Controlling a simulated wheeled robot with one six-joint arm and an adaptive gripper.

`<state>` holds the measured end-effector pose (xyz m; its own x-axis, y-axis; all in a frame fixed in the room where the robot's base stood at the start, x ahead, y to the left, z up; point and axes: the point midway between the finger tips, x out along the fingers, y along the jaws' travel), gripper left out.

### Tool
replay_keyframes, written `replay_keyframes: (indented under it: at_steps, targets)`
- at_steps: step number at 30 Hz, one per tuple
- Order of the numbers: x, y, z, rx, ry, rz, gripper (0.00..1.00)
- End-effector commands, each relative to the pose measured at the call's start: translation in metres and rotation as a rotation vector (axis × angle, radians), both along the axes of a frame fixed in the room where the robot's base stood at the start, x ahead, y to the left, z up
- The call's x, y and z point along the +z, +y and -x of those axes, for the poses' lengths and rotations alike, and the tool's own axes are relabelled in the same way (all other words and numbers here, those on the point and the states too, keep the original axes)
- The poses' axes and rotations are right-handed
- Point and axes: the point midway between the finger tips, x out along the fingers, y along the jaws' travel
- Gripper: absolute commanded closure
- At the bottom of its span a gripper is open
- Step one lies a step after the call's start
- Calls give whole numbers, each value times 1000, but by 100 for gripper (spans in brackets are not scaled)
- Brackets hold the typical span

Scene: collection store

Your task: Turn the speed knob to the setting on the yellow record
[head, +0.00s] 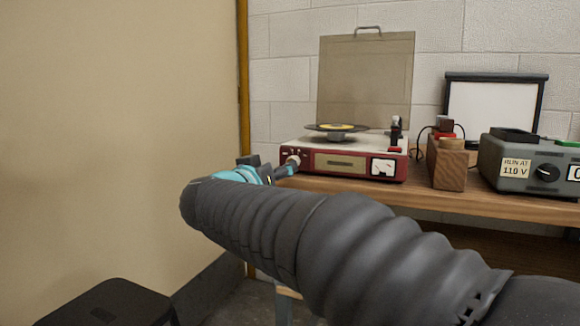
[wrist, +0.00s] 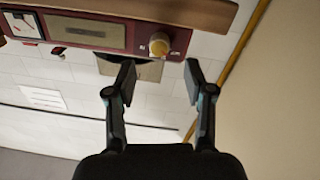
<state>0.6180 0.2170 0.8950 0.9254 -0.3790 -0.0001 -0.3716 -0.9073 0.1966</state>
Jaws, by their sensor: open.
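The red and cream record player (head: 345,164) stands on the wooden bench, its smoky lid raised. The record with the yellow label (head: 337,127) sits on top of it; any setting on the label is too small to read. The speed knob (head: 293,161) is at the left end of the red front panel. In the wrist view, which looks upside down, the knob (wrist: 159,46) is a round yellowish cap. My gripper (wrist: 160,73) is open and empty, its fingers spread to either side of the knob's line but apart from it. In the head view my arm partly hides the gripper (head: 275,172).
Right of the player are a wooden block (head: 447,165) with a red plug and cable, and a grey box (head: 530,165) labelled "RUN AT 110 V" with a dial. A framed white panel (head: 496,108) leans behind. A beige wall (head: 120,120) is close on the left.

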Motion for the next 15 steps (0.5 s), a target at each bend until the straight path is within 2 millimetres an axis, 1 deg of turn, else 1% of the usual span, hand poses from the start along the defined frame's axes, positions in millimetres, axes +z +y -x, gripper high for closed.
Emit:
replay_keyframes:
  at_steps: [1,6,10,15]
  targets:
    - [-1,-5,-10,-3,-1,0,47]
    - [-1,-14,-34,-2,0,0,47]
    - [-1,-19,-46,-1,-1,-1,47]
    - [0,-21,-53,1,-1,-1,47]
